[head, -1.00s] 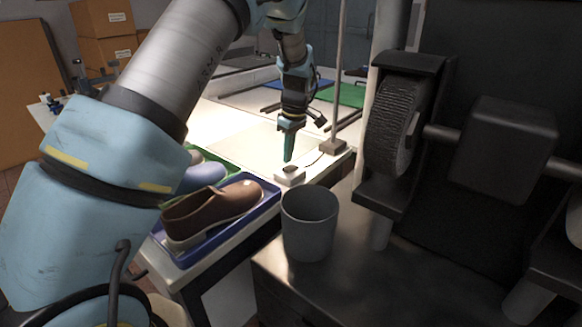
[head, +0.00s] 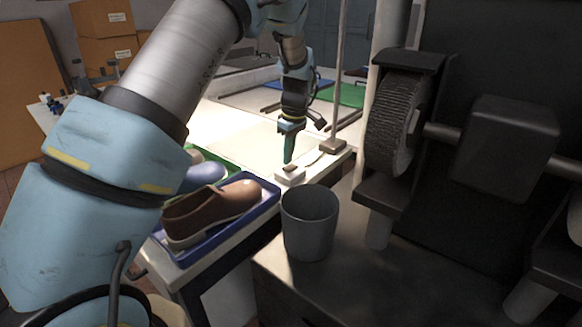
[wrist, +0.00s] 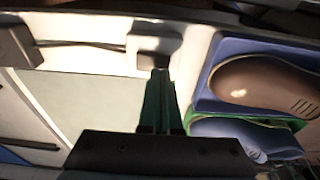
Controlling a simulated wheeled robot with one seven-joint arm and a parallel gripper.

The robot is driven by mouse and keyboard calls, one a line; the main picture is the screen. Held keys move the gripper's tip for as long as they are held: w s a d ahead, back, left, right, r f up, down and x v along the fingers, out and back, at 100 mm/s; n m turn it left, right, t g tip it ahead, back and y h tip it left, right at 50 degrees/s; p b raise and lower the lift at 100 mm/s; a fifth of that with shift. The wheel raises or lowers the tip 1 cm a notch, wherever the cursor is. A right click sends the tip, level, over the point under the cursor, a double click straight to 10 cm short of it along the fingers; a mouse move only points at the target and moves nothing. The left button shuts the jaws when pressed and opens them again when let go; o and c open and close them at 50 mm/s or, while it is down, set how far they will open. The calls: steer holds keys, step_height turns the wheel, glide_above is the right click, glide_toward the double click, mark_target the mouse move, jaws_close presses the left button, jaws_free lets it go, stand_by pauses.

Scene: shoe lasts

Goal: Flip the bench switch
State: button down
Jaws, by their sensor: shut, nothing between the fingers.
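In the wrist view the fingertips (wrist: 158,72) lie at the box's near edge. I cannot tell whether they touch it. The fingertips hide part of the box, and the rocker's position is too small to tell.
A blue tray (head: 262,213) with a brown shoe (head: 212,208) stands left of the switch, with a green tray behind. A grey cup (head: 309,222) stands in front on a dark bench. A stand's base (head: 333,146) and a grinding wheel (head: 392,125) are to the right.

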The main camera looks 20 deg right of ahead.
mark_target(288, 168)
steer(key=shift+f+b, duration=0.4)
steer(key=shift+f, duration=0.4)
stand_by(0.4)
steer(key=shift+r+p, duration=2.4)
steer(key=shift+r, duration=1.15)
steer(key=s+a+r+m, duration=0.1)
steer(key=s+a+r, duration=0.1)
steer(key=a, duration=0.7)
steer(key=s+a+r+m+h, duration=0.1)
steer(key=s+a+r+m, duration=0.15)
steer(key=a, duration=0.75)
steer(key=s+a+r+m, duration=0.1)
steer(key=s+a, duration=0.2)
steer(key=a, duration=0.6)
steer(key=s+a+m, duration=0.2)
steer(key=s+a, duration=0.6)
steer(key=shift+s, duration=0.15)
steer(key=shift+f, duration=0.1)
